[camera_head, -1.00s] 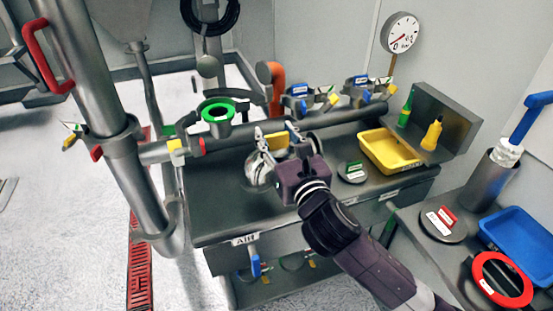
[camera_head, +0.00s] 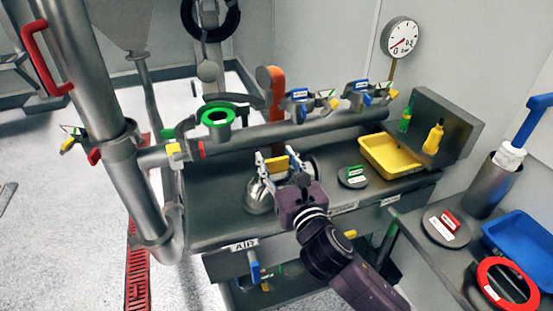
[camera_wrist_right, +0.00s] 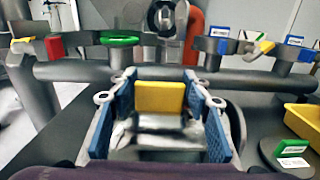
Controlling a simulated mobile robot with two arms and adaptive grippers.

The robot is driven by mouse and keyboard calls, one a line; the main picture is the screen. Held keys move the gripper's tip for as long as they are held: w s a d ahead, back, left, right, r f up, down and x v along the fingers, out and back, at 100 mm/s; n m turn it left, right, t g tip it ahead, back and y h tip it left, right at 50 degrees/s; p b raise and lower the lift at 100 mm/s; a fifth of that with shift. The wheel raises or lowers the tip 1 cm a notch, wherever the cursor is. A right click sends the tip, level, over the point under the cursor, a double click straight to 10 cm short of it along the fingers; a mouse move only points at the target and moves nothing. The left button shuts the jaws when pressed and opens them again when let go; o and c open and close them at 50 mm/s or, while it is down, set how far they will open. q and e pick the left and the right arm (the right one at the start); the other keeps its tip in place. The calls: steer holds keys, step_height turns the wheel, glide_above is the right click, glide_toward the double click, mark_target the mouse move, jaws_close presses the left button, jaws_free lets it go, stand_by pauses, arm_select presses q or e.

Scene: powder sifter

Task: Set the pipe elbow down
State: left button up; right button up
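The silver pipe elbow (camera_head: 257,199) rests on the dark bench top, near its front edge. A yellow block (camera_head: 278,163) shows just beyond it, between my right fingers. My right gripper (camera_head: 280,162) is open, with its blue-padded fingers spread to either side of the yellow block. In the right wrist view, blurred shiny metal (camera_wrist_right: 160,135) lies between the pads below the yellow block, with gaps beside it. My right palm and wrist hide part of the elbow in the head view. My left gripper is not in view.
A yellow tray (camera_head: 372,162) and a round dark disc with a green tag (camera_head: 353,180) sit to the right on the bench. A horizontal pipe with several clamps runs behind. A blue tray (camera_head: 520,235) and red ring (camera_head: 483,282) lie on the side table.

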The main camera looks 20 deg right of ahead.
steer(key=o, duration=0.3)
steer(key=shift+r, duration=0.1)
steer(key=s, duration=1.2)
steer(key=shift+d, duration=0.15)
